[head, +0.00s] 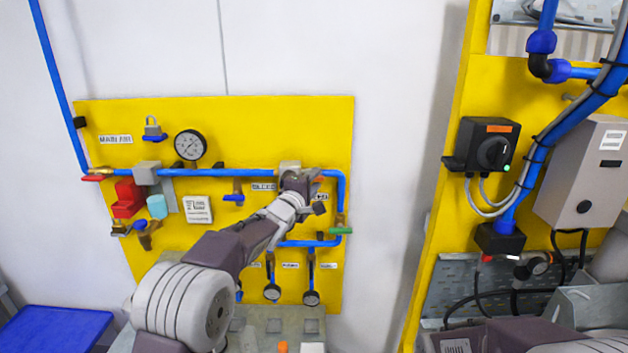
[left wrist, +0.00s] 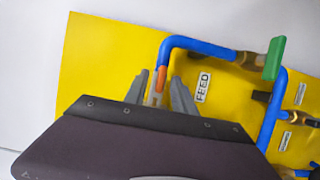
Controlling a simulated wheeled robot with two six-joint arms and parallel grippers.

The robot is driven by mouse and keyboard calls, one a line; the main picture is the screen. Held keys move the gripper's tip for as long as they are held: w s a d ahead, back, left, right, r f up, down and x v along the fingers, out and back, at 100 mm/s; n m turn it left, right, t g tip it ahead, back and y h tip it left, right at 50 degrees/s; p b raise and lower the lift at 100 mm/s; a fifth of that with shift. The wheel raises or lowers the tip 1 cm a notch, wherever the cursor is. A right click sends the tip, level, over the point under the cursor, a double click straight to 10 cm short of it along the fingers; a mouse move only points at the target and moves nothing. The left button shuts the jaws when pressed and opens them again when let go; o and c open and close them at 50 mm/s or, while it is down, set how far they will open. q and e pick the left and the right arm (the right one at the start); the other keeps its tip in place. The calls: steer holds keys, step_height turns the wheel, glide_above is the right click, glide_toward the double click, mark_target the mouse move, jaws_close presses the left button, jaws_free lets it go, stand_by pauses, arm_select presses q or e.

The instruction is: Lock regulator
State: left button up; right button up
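My left gripper (head: 310,190) is at the right side of the yellow panel (head: 240,120), in front of the blue pipe. In the left wrist view my left gripper (left wrist: 160,80) has its fingers apart. A small orange part (left wrist: 160,79) on the pipe shows between them, with gaps on both sides. The FEED label (left wrist: 203,88) is just right of the fingers. A grey block (head: 147,172) with a pale cyan bowl (head: 157,206) below it, possibly the regulator, is at the panel's left. My right gripper is out of view.
A round gauge (head: 190,145) and a red block (head: 128,199) are on the panel's left half. A green handle (head: 341,231) sits on the right pipe, also in the left wrist view (left wrist: 274,58). A black switch box (head: 487,145) is on the yellow frame at right.

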arm_select(q)
steer(key=shift+d, duration=0.15)
jaws_close()
